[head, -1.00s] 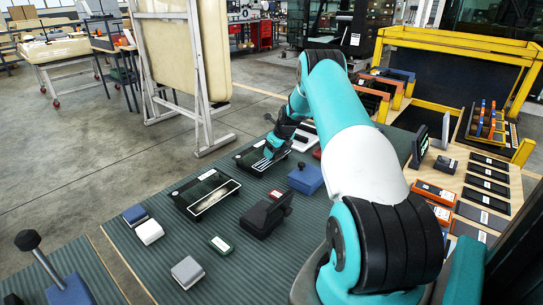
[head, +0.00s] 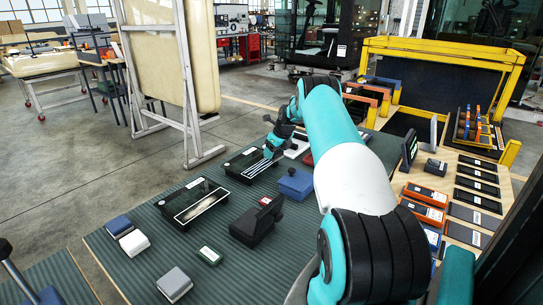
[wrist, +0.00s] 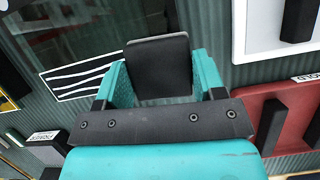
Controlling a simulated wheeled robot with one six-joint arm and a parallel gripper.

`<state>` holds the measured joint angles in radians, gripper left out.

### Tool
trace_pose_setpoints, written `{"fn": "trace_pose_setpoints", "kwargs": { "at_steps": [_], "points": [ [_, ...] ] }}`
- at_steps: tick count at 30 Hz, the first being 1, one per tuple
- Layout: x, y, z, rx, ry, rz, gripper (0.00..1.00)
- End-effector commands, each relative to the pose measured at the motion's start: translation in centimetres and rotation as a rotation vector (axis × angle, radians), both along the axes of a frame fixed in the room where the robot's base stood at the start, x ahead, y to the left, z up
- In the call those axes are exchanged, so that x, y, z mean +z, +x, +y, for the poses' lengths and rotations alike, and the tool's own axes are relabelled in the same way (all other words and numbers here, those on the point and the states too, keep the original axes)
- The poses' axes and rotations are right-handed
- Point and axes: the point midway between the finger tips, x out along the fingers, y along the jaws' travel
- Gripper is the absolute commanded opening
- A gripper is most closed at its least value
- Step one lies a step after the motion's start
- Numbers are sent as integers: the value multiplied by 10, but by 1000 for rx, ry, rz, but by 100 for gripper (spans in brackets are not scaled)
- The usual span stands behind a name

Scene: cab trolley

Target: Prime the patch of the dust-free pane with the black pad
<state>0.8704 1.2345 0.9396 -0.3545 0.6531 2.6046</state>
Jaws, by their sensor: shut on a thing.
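My gripper (wrist: 158,85) is shut on the black pad (wrist: 158,65), which sits between its teal fingers. In the head view my gripper (head: 270,152) hangs at the far pane (head: 236,168), by its right end. This pane is dark, shows no dust and carries a patch of white stripes (wrist: 80,78). In the wrist view the stripes lie just left of the pad. I cannot tell whether the pad touches the pane. The nearer pane (head: 181,218) has a pale, dusty-looking streak across it.
A blue block with a knob (head: 296,184) and a dark block (head: 256,222) stand right of the panes. A red piece (wrist: 290,100) lies right of my gripper.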

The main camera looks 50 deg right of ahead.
Motion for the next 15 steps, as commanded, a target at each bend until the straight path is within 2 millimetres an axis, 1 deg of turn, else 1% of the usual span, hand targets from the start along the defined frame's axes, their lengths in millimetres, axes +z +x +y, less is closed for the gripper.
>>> {"fn": "trace_pose_setpoints", "kwargs": {
  "at_steps": [1, 3, 6, 15],
  "points": [
    [-3, 0, -6, -2, -2, -2, 35],
    [-3, 0, -10, -3, -1, -2, 35],
    [-2, 0, -14, -1, -1, 0, 35],
    [0, 0, -14, -1, 0, 1, 35]
  ]
}}
